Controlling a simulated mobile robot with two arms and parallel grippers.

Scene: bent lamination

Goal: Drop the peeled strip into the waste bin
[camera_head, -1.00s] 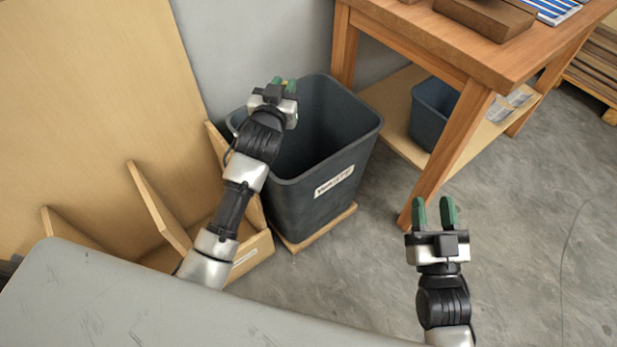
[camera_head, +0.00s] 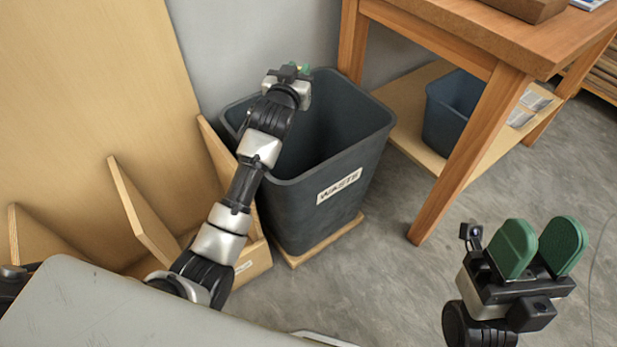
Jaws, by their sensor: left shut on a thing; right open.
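The waste bin (camera_head: 340,190) is a dark grey, open-topped bin with a "WASTE" label, standing on a low wooden base. My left gripper (camera_head: 298,69) is over the bin's far left part, near its back rim. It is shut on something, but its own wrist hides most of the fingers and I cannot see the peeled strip. The inside of the bin shows dark, with no strip visible in it. My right gripper (camera_head: 538,248) is open and empty, with green finger pads apart, over the floor at the lower right.
A wooden workbench (camera_head: 450,40) stands right of the bin, with a blue bin (camera_head: 447,115) on its lower shelf. A wooden rack (camera_head: 140,215) with dividers is left of the bin. A grey surface (camera_head: 110,310) fills the lower left. Concrete floor is clear between bin and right gripper.

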